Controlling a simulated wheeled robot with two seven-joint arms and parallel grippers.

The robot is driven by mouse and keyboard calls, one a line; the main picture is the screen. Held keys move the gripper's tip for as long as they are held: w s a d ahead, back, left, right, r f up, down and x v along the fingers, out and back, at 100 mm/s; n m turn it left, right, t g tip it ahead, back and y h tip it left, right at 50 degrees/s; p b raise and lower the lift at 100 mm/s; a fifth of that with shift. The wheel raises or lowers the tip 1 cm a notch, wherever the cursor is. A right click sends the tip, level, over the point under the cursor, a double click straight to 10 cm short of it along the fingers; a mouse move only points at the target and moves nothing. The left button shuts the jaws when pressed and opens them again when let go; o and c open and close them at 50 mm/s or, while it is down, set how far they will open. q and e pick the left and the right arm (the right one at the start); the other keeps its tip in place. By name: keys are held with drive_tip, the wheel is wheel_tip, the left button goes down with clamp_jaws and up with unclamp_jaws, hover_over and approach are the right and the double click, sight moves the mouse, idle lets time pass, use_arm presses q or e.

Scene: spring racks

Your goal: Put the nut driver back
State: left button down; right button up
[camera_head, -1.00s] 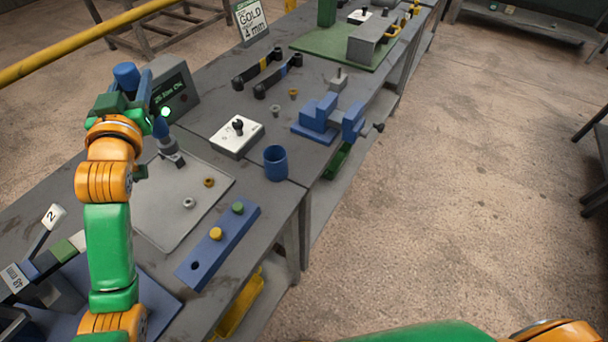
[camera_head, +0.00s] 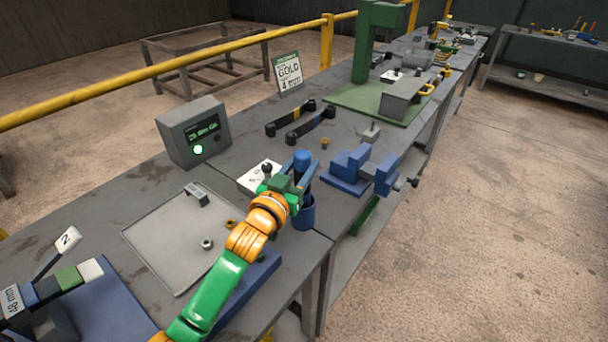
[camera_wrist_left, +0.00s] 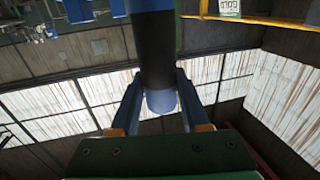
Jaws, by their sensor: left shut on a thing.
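My left gripper (camera_head: 300,178) is shut on the nut driver (camera_head: 302,158), whose blue handle end sticks up between the fingers. The driver is roughly upright. The blue cup (camera_head: 307,216) is directly below the gripper in the head view and partly covered by it. I cannot tell whether the driver's lower end is inside the cup or above it. In the left wrist view, the driver (camera_wrist_left: 156,50) shows a dark band and a blue rounded end between the fingers. My right gripper is not in view.
A white block with a black knob (camera_head: 258,176) stands close left of the gripper. A blue vise (camera_head: 362,170) stands to the right. A grey display box (camera_head: 192,132) with a green light is behind. The grey tray (camera_head: 165,238) holds small nuts and a grey piece.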

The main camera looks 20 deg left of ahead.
use_arm(q)
drive_tip(key=shift+f, duration=0.4)
drive_tip(key=shift+f, duration=0.15)
drive_tip(key=shift+c, duration=1.9)
unclamp_jaws()
drive_tip(key=shift+s, duration=0.1)
drive_tip(key=shift+s, duration=0.25)
drive_tip(key=s+a+b, duration=0.1)
drive_tip(key=s, duration=1)
drive_tip(key=shift+s+a, duration=0.2)
